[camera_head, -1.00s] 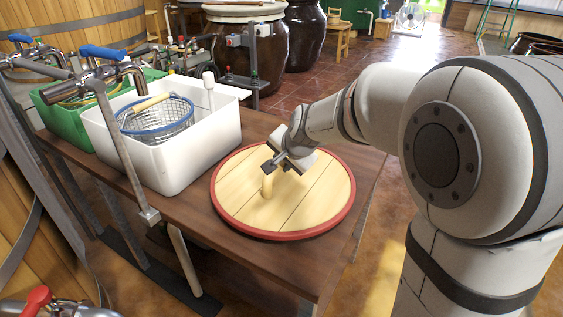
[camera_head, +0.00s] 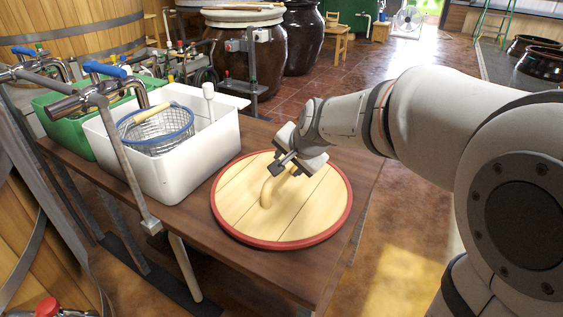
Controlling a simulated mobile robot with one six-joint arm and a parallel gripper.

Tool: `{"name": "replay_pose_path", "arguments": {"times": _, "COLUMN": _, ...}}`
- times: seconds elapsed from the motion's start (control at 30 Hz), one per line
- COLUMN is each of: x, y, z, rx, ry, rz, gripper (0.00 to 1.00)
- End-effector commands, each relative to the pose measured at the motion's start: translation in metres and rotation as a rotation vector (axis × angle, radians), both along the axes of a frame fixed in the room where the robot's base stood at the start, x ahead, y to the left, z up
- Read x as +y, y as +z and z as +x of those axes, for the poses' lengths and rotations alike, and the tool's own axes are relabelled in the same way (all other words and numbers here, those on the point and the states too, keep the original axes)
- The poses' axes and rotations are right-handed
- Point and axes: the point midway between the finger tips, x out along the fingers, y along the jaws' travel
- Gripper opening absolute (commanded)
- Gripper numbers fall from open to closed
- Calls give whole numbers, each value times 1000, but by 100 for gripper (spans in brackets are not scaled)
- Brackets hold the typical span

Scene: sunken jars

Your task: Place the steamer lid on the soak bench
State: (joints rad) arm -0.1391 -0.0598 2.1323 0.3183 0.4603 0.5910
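The steamer lid (camera_head: 310,208) is a round, pale plank disc with a red rim. It appears to lie flat on the brown wooden bench (camera_head: 215,238), right of the white tub. Its arched wooden handle (camera_head: 267,192) stands up near the middle, and the handle's far end is partly hidden by my gripper. My gripper (camera_head: 286,168) is at the top of the handle, reaching in from the right. The fingers are small and overlap the handle in view, so I cannot tell whether they touch it or how far apart they are.
A white tub (camera_head: 195,182) with a blue-rimmed wire basket (camera_head: 158,132) stands on the bench left of the lid. A green crate (camera_head: 62,125) is beyond it. Metal taps and a pipe (camera_head: 130,170) stand in front. Dark jars (camera_head: 258,62) are on the floor behind.

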Motion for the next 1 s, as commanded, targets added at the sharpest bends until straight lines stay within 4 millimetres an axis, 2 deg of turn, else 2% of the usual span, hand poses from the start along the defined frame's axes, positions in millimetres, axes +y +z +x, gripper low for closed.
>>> {"name": "replay_pose_path", "arguments": {"times": 0.03, "x": -3, "y": 13, "z": -5, "rx": -3, "ry": -1, "rz": 0, "gripper": 45}}
{"name": "replay_pose_path", "arguments": {"times": 0.1, "x": -5, "y": 22, "z": -13, "rx": -2, "ry": -2, "rz": 0, "gripper": 45}}
{"name": "replay_pose_path", "arguments": {"times": 0.33, "x": -13, "y": 35, "z": -29, "rx": 6, "ry": 9, "rz": -11, "gripper": 45}}
{"name": "replay_pose_path", "arguments": {"times": 0.37, "x": -16, "y": 32, "z": -35, "rx": 15, "ry": 24, "rz": -27, "gripper": 45}}
{"name": "replay_pose_path", "arguments": {"times": 0.47, "x": -35, "y": 10, "z": -73, "rx": 87, "ry": 137, "rz": -141, "gripper": 45}}
{"name": "replay_pose_path", "arguments": {"times": 0.6, "x": -71, "y": -31, "z": -149, "rx": 241, "ry": 389, "rz": -334, "gripper": 45}}
{"name": "replay_pose_path", "arguments": {"times": 0.7, "x": -90, "y": -50, "z": -193, "rx": 336, "ry": 539, "rz": -417, "gripper": 45}}
{"name": "replay_pose_path", "arguments": {"times": 0.77, "x": -96, "y": -57, "z": -210, "rx": 373, "ry": 600, "rz": -445, "gripper": 45}}
{"name": "replay_pose_path", "arguments": {"times": 0.83, "x": -94, "y": -60, "z": -220, "rx": 396, "ry": 637, "rz": -461, "gripper": 45}}
{"name": "replay_pose_path", "arguments": {"times": 1.0, "x": -94, "y": -61, "z": -221, "rx": 400, "ry": 647, "rz": -465, "gripper": 45}}
